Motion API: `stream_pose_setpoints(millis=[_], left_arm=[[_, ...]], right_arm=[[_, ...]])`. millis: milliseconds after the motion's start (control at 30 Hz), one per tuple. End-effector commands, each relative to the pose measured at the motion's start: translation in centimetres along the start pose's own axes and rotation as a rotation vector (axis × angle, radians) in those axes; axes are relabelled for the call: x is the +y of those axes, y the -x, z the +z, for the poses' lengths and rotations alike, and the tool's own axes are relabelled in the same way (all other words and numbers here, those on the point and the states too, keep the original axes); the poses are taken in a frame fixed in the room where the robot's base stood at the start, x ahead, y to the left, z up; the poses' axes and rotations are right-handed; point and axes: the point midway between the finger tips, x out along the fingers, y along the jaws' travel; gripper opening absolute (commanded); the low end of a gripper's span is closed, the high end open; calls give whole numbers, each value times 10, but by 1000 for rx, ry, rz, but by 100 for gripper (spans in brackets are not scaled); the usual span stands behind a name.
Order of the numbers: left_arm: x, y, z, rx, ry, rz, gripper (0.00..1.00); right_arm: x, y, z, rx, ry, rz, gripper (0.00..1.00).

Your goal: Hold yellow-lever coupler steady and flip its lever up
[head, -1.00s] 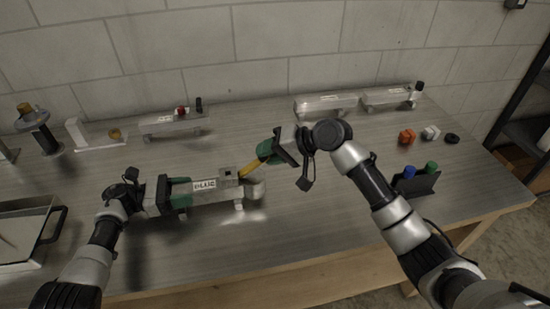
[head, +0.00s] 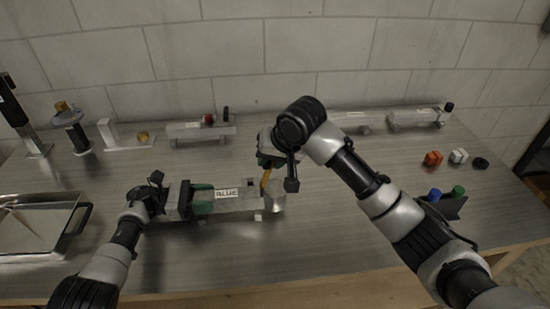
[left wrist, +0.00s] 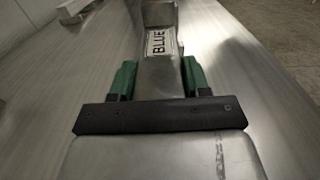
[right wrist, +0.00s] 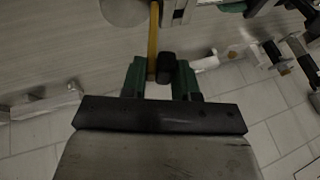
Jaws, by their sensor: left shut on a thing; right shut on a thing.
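The yellow-lever coupler (head: 236,203) is a grey metal piece with a "BLUE" label, lying along the near middle of the table. My left gripper (head: 197,200) is shut on its left end, with green fingers on either side of the body; the left wrist view shows this grip (left wrist: 156,80). The yellow lever (head: 266,177) stands nearly upright at the coupler's right part and also shows in the right wrist view (right wrist: 153,42). My right gripper (right wrist: 160,82) is shut on the lever's dark tip; in the head view my right arm partly hides this grip.
Another coupler with a red part (head: 203,130) stands behind, and more (head: 418,117) stand at the back right. A metal tray (head: 38,228) is at the left.

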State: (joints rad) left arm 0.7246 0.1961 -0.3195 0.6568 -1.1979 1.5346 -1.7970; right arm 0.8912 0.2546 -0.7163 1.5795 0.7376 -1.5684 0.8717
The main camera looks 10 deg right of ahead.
Motion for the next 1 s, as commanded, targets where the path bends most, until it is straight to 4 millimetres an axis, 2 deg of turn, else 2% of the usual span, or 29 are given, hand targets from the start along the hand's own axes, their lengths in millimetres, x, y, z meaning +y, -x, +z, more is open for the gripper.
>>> stream_pose_setpoints(millis=[33,433,467,567,1000], left_arm=[[-1,-4,-1,-1,2,-6,12],[-1,-6,0,-1,0,-9,12],[-1,-6,0,-1,0,-9,12],[-1,-6,0,-1,-1,-9,12],[-1,-3,0,0,-1,-6,12]], right_arm=[[-6,-2,4,-7,7,-6,0],[-6,-3,5,-9,10,-2,0],[-6,-3,5,-9,10,-2,31],[-6,-3,5,-9,10,-2,45],[-4,-1,2,-3,7,4,45]])
